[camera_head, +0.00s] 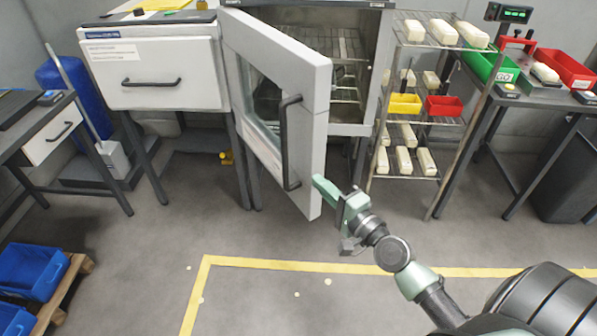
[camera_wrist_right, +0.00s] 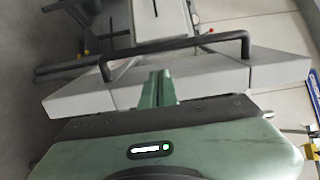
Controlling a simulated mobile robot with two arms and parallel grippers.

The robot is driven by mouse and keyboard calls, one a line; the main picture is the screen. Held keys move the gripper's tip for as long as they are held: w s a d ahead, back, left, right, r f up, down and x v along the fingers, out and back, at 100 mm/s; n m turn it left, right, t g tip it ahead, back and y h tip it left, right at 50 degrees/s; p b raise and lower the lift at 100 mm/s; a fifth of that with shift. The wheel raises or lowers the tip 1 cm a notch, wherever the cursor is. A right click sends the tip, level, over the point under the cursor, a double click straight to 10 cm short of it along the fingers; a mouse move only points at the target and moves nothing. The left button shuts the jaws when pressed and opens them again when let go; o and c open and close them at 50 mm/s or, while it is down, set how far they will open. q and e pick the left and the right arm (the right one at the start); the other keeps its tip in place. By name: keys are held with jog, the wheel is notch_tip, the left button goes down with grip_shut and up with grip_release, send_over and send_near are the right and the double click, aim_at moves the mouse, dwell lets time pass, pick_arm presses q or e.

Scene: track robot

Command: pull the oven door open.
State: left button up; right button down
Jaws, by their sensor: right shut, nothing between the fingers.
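The white oven door (camera_head: 262,125) stands swung well out on its left-side hinges, and part of the oven's inside shows behind it. Its dark bar handle (camera_head: 289,140) runs upright near the door's free edge; the handle also crosses the right wrist view (camera_wrist_right: 180,46). My right gripper (camera_head: 323,188) is shut and empty at the free edge, right of the handle's lower end. Its fingers (camera_wrist_right: 159,86) lie in front of the door in the wrist view, apart from the bar; whether they touch the door I cannot tell. My left gripper is out of view.
A wire rack (camera_head: 411,121) with white blocks and small bins stands right of the oven (camera_head: 351,130). A white drawer cabinet (camera_head: 150,70) stands left. Blue crates (camera_head: 30,268) lie lower left. The floor inside the yellow line (camera_head: 300,265) looks mostly clear.

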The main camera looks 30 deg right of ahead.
aim_at(299, 164)
jog(key=w, duration=0.3)
jog(key=w+p, duration=0.1)
jog(key=w, duration=0.2)
jog(key=w+a, duration=0.1)
jog(key=w, duration=0.2)
jog(key=shift+a, duration=0.1)
jog(key=shift+p, duration=0.3)
